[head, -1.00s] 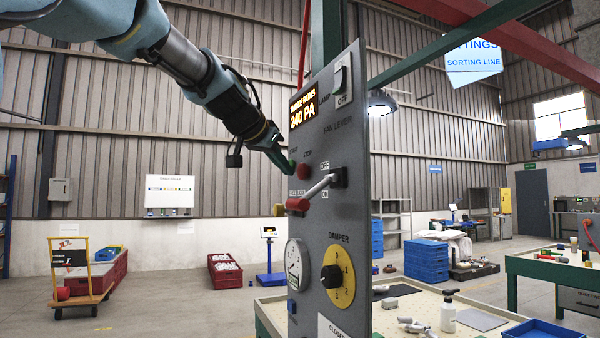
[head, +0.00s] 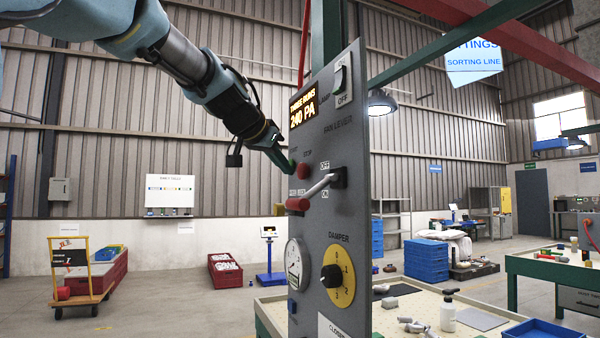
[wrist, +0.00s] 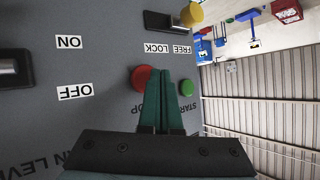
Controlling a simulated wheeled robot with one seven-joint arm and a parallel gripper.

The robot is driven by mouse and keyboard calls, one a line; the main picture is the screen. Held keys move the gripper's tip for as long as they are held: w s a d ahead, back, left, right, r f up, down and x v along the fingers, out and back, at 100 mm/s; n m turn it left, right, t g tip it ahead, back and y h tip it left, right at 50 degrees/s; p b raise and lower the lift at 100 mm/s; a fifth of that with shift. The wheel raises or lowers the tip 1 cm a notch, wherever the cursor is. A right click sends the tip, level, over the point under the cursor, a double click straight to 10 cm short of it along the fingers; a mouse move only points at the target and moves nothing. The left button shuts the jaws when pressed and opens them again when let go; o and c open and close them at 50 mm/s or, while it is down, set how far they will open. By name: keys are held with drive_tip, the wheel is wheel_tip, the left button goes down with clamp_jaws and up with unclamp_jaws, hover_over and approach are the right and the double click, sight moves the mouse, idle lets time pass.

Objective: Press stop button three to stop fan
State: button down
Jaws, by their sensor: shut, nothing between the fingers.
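The grey control panel (head: 335,180) stands upright in front of me, with a lit display (head: 303,107) that reads 240 PA. The red stop button (head: 303,171) is on its left part under the STOP label, and it shows in the wrist view (wrist: 140,77). The green start button (wrist: 187,88) sits beside it. My gripper (head: 291,168) is shut and empty, its green fingertips at the panel. In the wrist view the fingers (wrist: 159,88) overlap the red button's edge, between the two buttons. I cannot tell whether they touch it.
A damper dial (head: 338,276) and a round gauge (head: 297,264) are lower down.

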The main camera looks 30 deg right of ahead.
drive_tip(key=shift+d, duration=0.1)
idle(0.6)
drive_tip(key=shift+d, duration=0.3)
drive_tip(key=shift+s+d, duration=0.1)
drive_tip(key=shift+d, duration=0.4)
idle(0.7)
drive_tip(key=shift+a, duration=0.1)
drive_tip(key=shift+a+b, duration=0.65)
drive_tip(key=shift+a, duration=0.15)
drive_tip(key=shift+w+a+b, duration=0.2)
drive_tip(key=shift+a+b, duration=0.65)
drive_tip(key=shift+a, duration=0.4)
drive_tip(key=shift+w+a+b, duration=0.2)
drive_tip(key=shift+a+b, duration=0.6)
drive_tip(key=shift+a, duration=0.45)
